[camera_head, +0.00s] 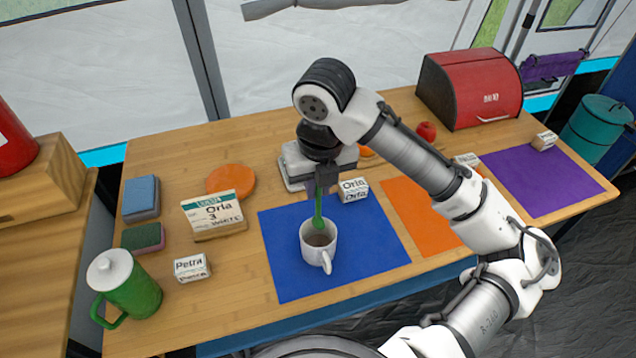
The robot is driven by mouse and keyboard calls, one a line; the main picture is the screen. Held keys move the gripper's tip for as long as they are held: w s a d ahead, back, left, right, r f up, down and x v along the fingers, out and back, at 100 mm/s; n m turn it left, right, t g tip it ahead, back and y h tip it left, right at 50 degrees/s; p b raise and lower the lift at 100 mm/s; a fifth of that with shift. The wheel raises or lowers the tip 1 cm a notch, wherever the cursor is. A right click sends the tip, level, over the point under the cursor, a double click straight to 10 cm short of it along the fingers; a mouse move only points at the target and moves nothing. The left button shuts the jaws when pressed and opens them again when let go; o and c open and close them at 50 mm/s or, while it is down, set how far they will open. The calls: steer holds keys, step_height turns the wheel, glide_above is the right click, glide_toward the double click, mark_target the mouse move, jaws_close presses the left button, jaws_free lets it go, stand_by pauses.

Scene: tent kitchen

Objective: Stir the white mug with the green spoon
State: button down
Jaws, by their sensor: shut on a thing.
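The white mug (318,253) stands upright on the blue mat (290,281), its handle toward the front right. A brownish content shows inside it. The green spoon (317,212) hangs roughly upright from my gripper (319,190), which is shut on its upper part directly above the mug. The spoon's lower end reaches down to the mug's opening at its back side. Its tip is hidden, so I cannot tell how deep it sits or whether it touches the wall.
A label block marked Orla (353,190) stands behind the mug. An orange mat (420,212) and a purple mat (540,183) lie to the right. A red bread box (470,88) stands at the back right. A green jug (124,285) and sponges are at left.

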step_height(320, 180, up, 5)
steer(key=p, duration=0.4)
steer(key=shift+r, duration=0.1)
steer(key=shift+s, duration=0.1)
stand_by(0.7)
